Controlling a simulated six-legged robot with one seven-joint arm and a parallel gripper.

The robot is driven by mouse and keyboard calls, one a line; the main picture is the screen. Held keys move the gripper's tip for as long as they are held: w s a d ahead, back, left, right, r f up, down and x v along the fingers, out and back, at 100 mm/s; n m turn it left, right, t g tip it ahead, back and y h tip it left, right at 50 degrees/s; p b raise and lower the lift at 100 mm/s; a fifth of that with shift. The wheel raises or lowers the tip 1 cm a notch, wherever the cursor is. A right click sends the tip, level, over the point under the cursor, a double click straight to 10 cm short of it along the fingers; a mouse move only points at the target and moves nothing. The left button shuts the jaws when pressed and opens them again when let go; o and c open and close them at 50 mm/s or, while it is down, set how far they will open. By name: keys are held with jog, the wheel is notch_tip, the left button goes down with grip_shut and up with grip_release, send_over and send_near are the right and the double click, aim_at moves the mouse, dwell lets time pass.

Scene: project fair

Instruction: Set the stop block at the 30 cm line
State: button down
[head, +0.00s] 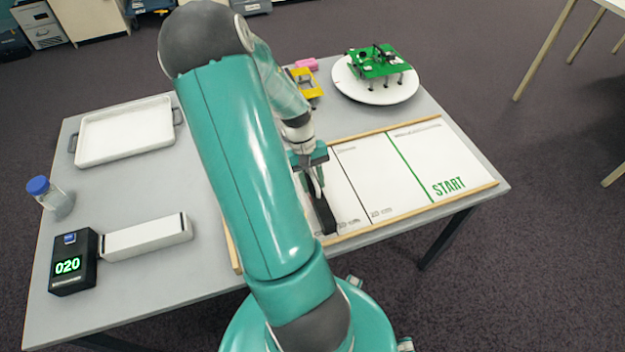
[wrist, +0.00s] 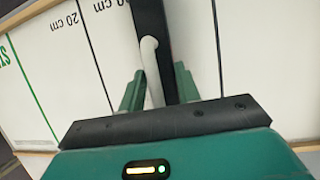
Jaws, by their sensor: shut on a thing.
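The stop block is a black bar (head: 326,218) on the white track board (head: 408,176). It also shows in the wrist view (wrist: 148,14), with a pale curved handle. My gripper (head: 314,182) is shut on this handle, with a green finger on either side in the wrist view (wrist: 157,86). The bar lies roughly along the board's cross lines, to the 30 cm label's (head: 348,223) side away from START. I cannot see the 30 cm line clearly beside the bar. The 20 cm line (wrist: 96,62) is clear of it. My arm hides the board's left part.
A white tray (head: 76,151), a blue-lidded jar (head: 60,203) and a black display reading 020 (head: 68,268) with a white box (head: 147,238) stand left. A green legged model (head: 379,62) on a white plate (head: 345,87), yellow (head: 305,84) and pink (head: 307,64) items are behind.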

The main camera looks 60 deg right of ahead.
jog(key=shift+f, duration=0.1)
jog(key=c, duration=1)
grip_release()
jog(key=v, duration=1.2)
jog(key=shift+w+a, duration=0.1)
jog(key=shift+a, duration=0.05)
